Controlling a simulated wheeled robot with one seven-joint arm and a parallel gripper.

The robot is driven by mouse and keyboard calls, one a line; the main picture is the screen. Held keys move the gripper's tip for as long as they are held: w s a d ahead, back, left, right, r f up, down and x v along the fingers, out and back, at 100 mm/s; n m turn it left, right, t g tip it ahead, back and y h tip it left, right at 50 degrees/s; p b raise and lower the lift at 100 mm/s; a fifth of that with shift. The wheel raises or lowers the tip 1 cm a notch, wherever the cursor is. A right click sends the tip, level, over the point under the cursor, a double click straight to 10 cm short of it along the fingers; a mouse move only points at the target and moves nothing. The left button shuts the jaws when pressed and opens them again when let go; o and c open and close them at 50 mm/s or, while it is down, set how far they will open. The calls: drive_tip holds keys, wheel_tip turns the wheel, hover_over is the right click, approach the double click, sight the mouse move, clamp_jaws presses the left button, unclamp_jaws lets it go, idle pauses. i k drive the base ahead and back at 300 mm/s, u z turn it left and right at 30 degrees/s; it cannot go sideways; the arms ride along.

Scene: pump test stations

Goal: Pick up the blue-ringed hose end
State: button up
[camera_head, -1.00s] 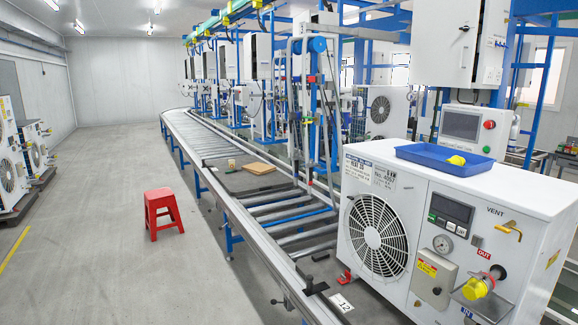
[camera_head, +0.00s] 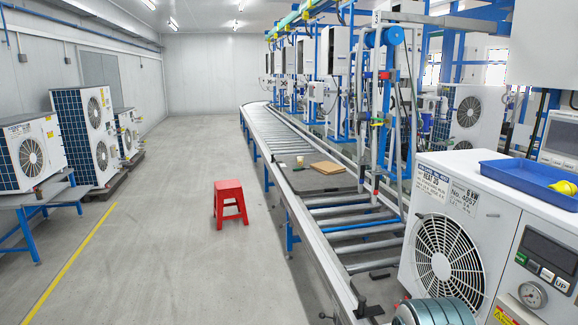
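No blue-ringed hose end can be made out for certain. Grey hoses (camera_head: 412,95) hang on the blue frame beside the conveyor, with red and dark fittings too small to tell apart. The white pump test unit (camera_head: 500,205) stands at the right, with a fan grille, a display and a gauge on its front. Its right part is cut off by the picture edge.
A roller conveyor (camera_head: 350,222) runs away from me, with a cardboard piece (camera_head: 328,168) on it. A red stool (camera_head: 229,200) stands on the open floor left of it. Fan units (camera_head: 28,155) line the left side. A blue tray (camera_head: 520,178) holding something yellow tops the unit.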

sight(363, 159)
drive_tip(key=u, duration=0.65)
drive_tip(key=i, duration=1.5)
drive_tip(key=z, duration=0.3)
drive_tip(key=i, duration=1.45)
drive_tip(key=z, duration=1)
drive_tip(key=i, duration=0.3)
drive_tip(key=z, duration=0.2)
